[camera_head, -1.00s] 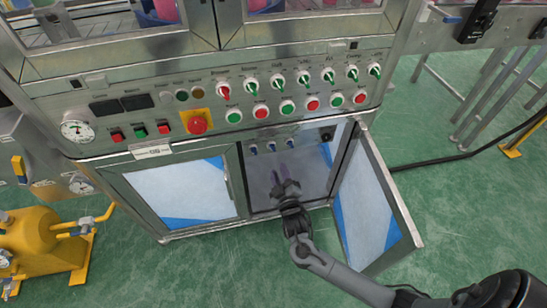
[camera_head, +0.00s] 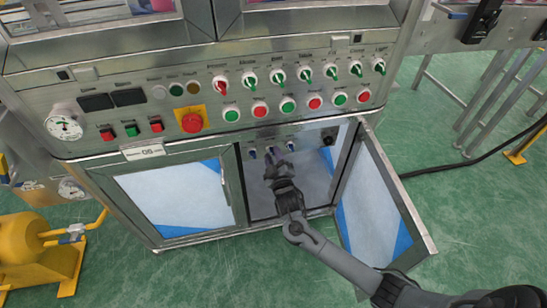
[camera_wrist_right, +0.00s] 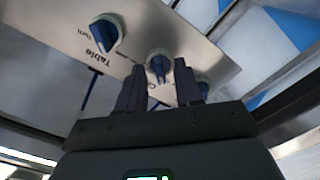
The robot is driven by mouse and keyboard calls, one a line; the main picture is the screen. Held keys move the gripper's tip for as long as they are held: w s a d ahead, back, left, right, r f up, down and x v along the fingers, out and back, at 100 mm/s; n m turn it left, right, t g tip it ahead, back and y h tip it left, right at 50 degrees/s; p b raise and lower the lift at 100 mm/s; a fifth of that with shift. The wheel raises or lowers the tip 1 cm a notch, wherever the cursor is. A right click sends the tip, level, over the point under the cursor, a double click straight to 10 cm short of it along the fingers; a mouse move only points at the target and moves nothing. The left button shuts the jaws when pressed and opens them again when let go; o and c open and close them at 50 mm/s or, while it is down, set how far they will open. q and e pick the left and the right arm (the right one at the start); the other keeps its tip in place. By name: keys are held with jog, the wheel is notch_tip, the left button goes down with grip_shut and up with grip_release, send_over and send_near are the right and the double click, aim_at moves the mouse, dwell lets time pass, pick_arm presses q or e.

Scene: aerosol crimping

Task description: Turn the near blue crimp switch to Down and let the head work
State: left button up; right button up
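Inside the open cabinet, a row of small blue switches is mounted on a grey panel. In the right wrist view, the middle blue switch (camera_wrist_right: 160,65) has a partly hidden label starting with "C". Its blue handle points along the gap between my fingers. My right gripper (camera_wrist_right: 158,84) is open, with one finger on each side of this switch; I cannot tell whether they touch it. In the head view my right gripper (camera_head: 276,158) reaches into the cabinet and covers much of the middle switch. My left gripper is not in view.
The open cabinet door (camera_head: 375,205) stands right of my arm. A red emergency button (camera_head: 192,122) and several coloured buttons are above.

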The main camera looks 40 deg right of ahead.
grip_shut()
jog(key=m+p, duration=0.2)
jog(key=p, duration=0.1)
jog(key=shift+r+m, duration=0.25)
jog(key=shift+m, duration=0.15)
jog(key=m+p, duration=0.3)
jog(key=shift+m, duration=0.3)
jog(key=m+p, duration=0.2)
jog(key=m, duration=0.3)
jog(key=shift+f+p, duration=0.15)
jog(key=shift+p, duration=0.25)
jog(key=m+p, duration=0.1)
jog(key=m, duration=0.2)
jog(key=shift+m, duration=0.4)
jog(key=shift+m+p, duration=0.5)
jog(key=shift+m, duration=0.6)
jog(key=shift+f+m, duration=0.1)
jog(key=shift+m, duration=0.2)
